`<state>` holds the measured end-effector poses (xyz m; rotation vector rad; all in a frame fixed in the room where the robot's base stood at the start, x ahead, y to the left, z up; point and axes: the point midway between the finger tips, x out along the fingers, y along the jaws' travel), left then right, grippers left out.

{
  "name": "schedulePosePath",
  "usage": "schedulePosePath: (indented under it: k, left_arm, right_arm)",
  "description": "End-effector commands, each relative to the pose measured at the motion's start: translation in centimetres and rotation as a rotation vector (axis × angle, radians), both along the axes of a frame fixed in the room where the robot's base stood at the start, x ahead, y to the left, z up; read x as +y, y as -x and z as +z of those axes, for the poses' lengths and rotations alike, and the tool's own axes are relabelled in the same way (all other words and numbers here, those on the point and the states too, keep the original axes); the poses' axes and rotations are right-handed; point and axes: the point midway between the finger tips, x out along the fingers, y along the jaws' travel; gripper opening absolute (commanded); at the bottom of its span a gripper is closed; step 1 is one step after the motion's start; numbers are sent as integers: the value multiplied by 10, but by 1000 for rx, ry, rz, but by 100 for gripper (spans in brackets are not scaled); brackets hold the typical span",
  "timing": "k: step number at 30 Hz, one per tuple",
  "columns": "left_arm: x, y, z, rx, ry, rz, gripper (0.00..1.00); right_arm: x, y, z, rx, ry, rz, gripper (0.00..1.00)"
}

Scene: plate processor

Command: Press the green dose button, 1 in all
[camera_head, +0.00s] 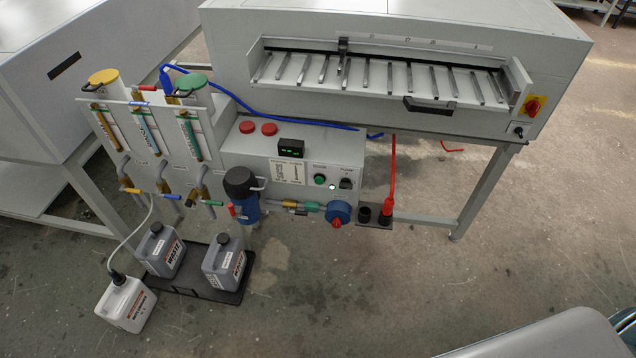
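The green dose button (320,180) sits on the sloped front panel of the grey control box (262,150), under a small label. A small bright white lamp (332,187) is just to its lower right, and a dark pump switch (346,183) is to its right. Nothing covers the button. Whether it is pressed in cannot be told at this size. Neither of my grippers is in view.
A small display (291,148) with green digits and two red knobs (258,128) are on the box. Blue valve (338,212), dark filter (241,184) and pipes stick out below the panel. Waste canisters (225,261) stand low at left.

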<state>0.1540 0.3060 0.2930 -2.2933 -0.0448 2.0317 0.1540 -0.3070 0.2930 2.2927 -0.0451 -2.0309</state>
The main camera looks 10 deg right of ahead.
Motion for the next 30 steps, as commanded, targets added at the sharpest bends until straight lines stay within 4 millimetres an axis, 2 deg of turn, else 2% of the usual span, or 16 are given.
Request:
schedulePosePath:
  k: [1,7,30]
  left_arm:
    - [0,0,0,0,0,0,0]
    - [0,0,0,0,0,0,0]
    - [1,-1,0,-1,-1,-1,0]
  right_arm:
    - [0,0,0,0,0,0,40]
    - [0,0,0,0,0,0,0]
    - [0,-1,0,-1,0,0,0]
